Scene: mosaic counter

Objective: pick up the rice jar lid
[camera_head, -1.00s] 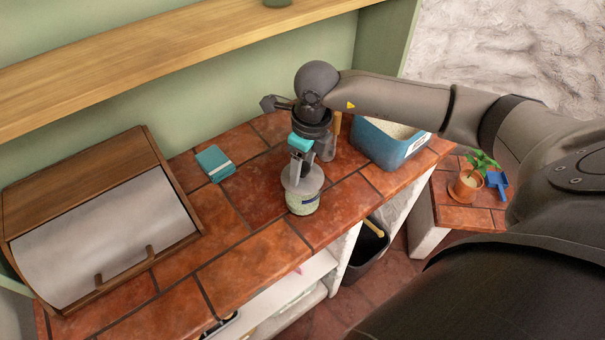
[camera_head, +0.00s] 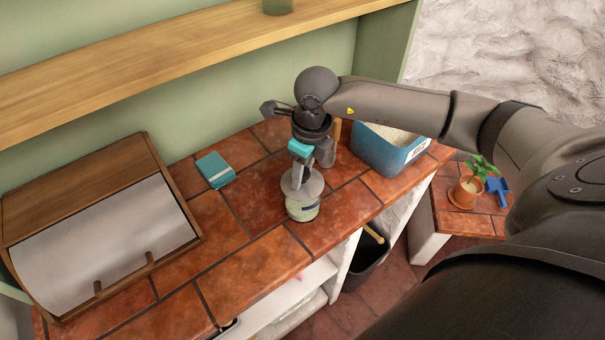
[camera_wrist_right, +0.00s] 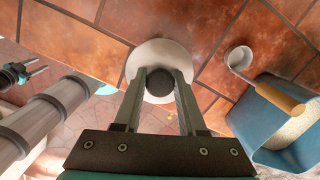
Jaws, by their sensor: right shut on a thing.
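The rice jar (camera_head: 303,211), pale green with a dark label, stands upright on the tiled counter (camera_head: 243,262). Its round grey lid (camera_head: 311,186) is on top; I cannot tell whether there is a gap beneath it. My right gripper (camera_head: 298,177) reaches down over the lid from above. In the right wrist view the lid (camera_wrist_right: 160,48) is a pale disc with a dark knob (camera_wrist_right: 158,82). The fingers of my right gripper (camera_wrist_right: 159,84) are shut on that knob. The jar body is hidden under the lid there.
A blue bin (camera_head: 385,155) of pale grains stands at the right, with a wooden-handled scoop (camera_wrist_right: 275,95) beside it. A teal book (camera_head: 215,170) lies behind left. A wooden bread box (camera_head: 90,190) fills the left. A shelf (camera_head: 150,65) runs above.

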